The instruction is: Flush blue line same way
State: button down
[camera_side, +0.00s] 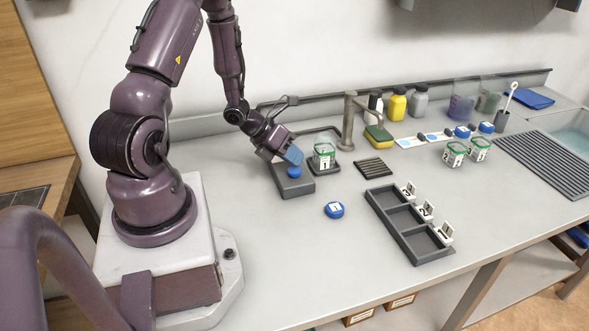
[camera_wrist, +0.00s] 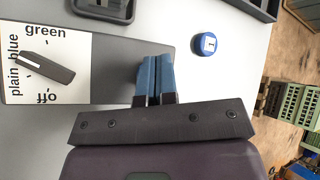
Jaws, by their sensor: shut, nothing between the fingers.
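My gripper (camera_side: 288,154) is shut and empty, its blue fingers low over the dark grey control box (camera_side: 297,189). A blue round button (camera_side: 294,172) sits on that box just under the fingertips; whether they touch it I cannot tell. In the wrist view the shut fingers (camera_wrist: 154,75) hide the button. There the box's white dial plate (camera_wrist: 75,45) reads green, blue, plain and off. Its dark selector knob (camera_wrist: 52,68) has its white-lined end toward blue.
A blue lid marked 1 (camera_side: 334,209) lies on the counter. A dark three-compartment tray (camera_side: 408,226) with number cards is to its right. Jars 2 (camera_side: 455,155) and 3 (camera_side: 479,148), bottles and a sponge (camera_side: 379,135) stand farther back. The front counter is clear.

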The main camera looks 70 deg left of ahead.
aim_at(293, 168)
jog(key=shift+r, duration=0.4)
jog(key=shift+r, duration=2.5)
jog(key=shift+m, duration=0.3)
